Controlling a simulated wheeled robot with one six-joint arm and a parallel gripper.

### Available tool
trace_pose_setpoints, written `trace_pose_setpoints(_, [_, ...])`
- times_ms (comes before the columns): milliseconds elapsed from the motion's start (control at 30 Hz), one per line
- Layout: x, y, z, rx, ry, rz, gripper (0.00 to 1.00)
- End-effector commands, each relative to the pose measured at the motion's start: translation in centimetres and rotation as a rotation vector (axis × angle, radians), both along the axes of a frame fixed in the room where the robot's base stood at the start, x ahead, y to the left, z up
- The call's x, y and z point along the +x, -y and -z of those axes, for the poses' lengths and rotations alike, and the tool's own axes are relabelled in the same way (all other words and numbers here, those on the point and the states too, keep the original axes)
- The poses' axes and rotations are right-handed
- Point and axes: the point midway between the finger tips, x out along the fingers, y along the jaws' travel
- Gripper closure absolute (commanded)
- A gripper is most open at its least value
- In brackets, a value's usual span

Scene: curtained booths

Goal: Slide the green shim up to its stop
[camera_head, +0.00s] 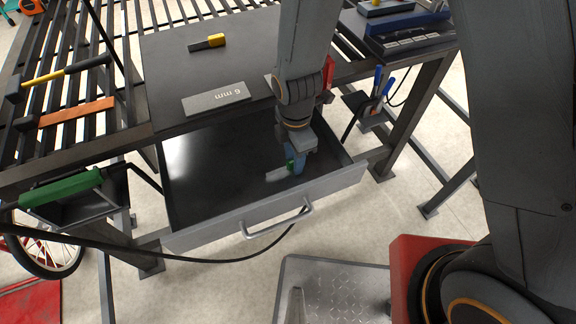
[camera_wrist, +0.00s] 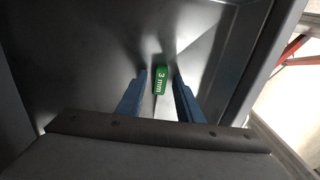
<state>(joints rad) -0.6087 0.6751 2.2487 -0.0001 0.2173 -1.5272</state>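The green shim (camera_wrist: 160,82), marked "3 mm", lies in the open drawer. In the head view only a little of its green end (camera_head: 290,165) shows beside my fingers, with a pale flat piece (camera_head: 277,174) to its left that may be part of it. My gripper (camera_wrist: 160,78) is open, its blue fingers on either side of the green end with a visible gap on both sides. In the head view my gripper (camera_head: 297,162) reaches down inside the drawer. I cannot make out a stop for the shim.
The drawer (camera_head: 205,190) is pulled out below the dark bench top; its front has a handle (camera_head: 275,220). A grey plate marked "6 mm" (camera_head: 216,99) and a yellow-and-black tool (camera_head: 207,42) lie on the bench. Drawer walls stand close around my gripper.

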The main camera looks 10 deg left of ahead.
Motion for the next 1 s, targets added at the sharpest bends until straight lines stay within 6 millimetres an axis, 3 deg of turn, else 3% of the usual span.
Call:
trace_pose_setpoints(67, [0.0, 0.0, 0.0, 0.000, 0.000, 0.000, 0.69])
trace_pose_setpoints(267, [0.0, 0.0, 0.0, 0.000, 0.000, 0.000, 1.00])
trace_pose_setpoints(567, [0.0, 0.0, -0.4, 0.000, 0.000, 0.001, 1.00])
trace_pose_setpoints(1000, [0.0, 0.0, -2.8, 0.000, 0.000, 0.001, 1.00])
